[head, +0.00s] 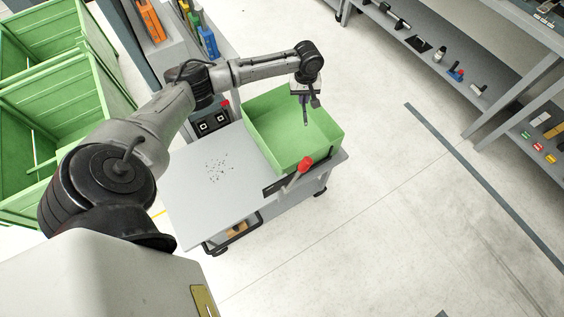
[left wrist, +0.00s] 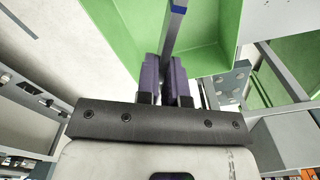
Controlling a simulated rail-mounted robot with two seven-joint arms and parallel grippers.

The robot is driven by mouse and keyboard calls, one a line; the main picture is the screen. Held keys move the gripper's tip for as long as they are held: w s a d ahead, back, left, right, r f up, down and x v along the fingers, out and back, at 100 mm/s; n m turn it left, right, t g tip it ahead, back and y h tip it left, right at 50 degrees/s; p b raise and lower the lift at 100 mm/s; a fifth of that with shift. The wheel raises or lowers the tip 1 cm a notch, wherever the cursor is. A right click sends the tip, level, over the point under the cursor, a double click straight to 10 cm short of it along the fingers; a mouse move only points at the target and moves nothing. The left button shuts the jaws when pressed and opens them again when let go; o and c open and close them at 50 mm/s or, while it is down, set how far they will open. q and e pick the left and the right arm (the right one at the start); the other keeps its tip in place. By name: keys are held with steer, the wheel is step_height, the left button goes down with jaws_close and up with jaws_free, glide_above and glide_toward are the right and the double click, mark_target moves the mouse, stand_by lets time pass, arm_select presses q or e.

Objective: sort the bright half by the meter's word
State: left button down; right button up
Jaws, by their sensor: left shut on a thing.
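My left gripper (head: 304,99) hangs over the green bin (head: 262,129), whose open top faces up on a grey cart. In the left wrist view its purple fingers (left wrist: 166,80) are shut on a slim grey metal bar (left wrist: 174,38) with a blue mark near its far end. The bar points away from the fingers, with the green bin (left wrist: 213,54) behind it. In the head view the bar is small and dark, and I cannot tell whether it touches the bin. No meter's word is readable. My right gripper is out of view.
The grey cart top (head: 190,194) has scattered dark specks (head: 218,170) and free room left of the bin. A red-tipped post (head: 305,164) stands at the bin's near side. Large green crates (head: 50,100) stand at left; shelves with small parts line the right. Open floor lies between.

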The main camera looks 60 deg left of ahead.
arm_select(q)
steer(key=s+a+f+n+b, duration=0.1)
steer(key=s+a+f+b, duration=0.1)
steer(key=a+f+b, duration=0.3)
step_height(320, 180, down, 5)
steer(key=b, duration=0.3)
steer(key=shift+s+r, duration=0.15)
steer(key=shift+r, duration=0.05)
steer(key=shift+a, duration=0.1)
steer(key=c, duration=1.6)
jaws_free()
steer(key=o, duration=0.4)
steer(key=shift+o, duration=0.2)
step_height(320, 180, up, 14)
steer(key=p, duration=0.3)
steer(key=shift+p, duration=0.3)
